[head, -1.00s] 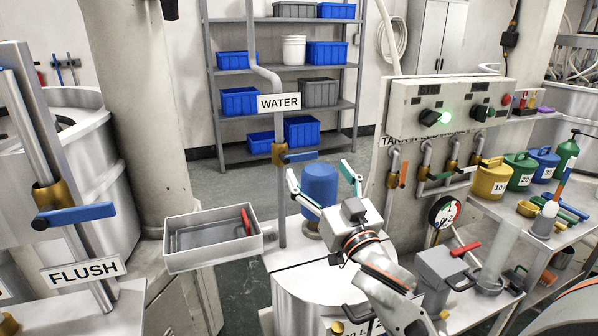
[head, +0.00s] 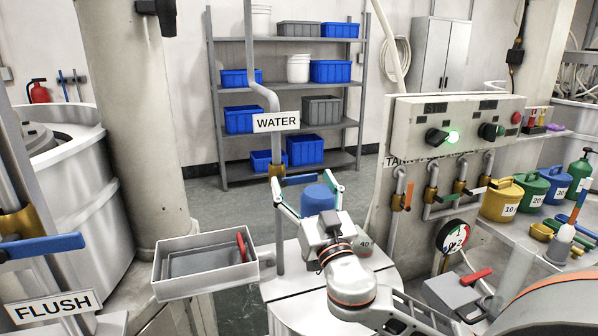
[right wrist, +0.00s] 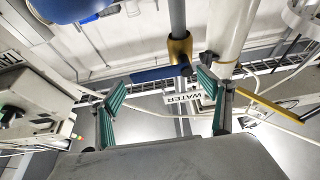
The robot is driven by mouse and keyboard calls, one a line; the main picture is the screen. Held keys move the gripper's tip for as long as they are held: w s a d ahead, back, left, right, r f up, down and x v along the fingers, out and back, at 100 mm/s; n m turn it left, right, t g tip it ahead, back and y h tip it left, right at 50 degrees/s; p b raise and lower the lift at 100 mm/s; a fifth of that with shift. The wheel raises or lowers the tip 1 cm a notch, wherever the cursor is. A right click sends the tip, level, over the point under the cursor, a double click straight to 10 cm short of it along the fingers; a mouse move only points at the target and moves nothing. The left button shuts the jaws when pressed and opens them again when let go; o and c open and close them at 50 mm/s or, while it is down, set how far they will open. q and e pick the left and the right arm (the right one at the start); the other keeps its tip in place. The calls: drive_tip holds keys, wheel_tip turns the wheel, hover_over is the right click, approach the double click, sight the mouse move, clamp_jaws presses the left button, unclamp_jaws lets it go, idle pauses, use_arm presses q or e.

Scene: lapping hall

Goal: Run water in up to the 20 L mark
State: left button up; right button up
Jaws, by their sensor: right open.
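The water valve has a brass body (head: 275,170) on a vertical grey pipe under the WATER sign (head: 276,122). Its blue lever (head: 299,180) lies level, across the pipe, pointing right. In the right wrist view the lever (right wrist: 156,73) lies beyond my fingertips. My right gripper (head: 308,189) is open and empty, just below and in front of the lever, its teal fingers (right wrist: 163,95) spread. I cannot tell any contact. A 40 mark (head: 365,243) shows; no 20 mark or water level is visible.
A grey tray (head: 205,284) with a red-handled item sits left of the pipe. The FLUSH pipe with its own blue lever (head: 42,247) is at far left. A control panel (head: 460,122) with a green light, a dial gauge (head: 453,236) and coloured jugs (head: 502,199) stand right.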

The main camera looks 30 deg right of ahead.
drive_tip(key=shift+x, duration=1.2)
drive_tip(key=c, duration=1.6)
drive_tip(key=shift+n+y, duration=0.4)
drive_tip(key=shift+n, duration=0.1)
drive_tip(key=shift+a+r+n, duration=0.1)
drive_tip(key=shift+n, duration=0.2)
drive_tip(key=shift+a+r+n+y+p, duration=0.1)
drive_tip(key=shift+r+n+y+p, duration=0.15)
drive_tip(key=shift+n+y, duration=0.4)
drive_tip(key=shift+a+r+n+y+p, duration=0.15)
drive_tip(key=shift+r+n+y, duration=0.1)
drive_tip(key=shift+n, duration=0.7)
drive_tip(key=shift+d, duration=0.1)
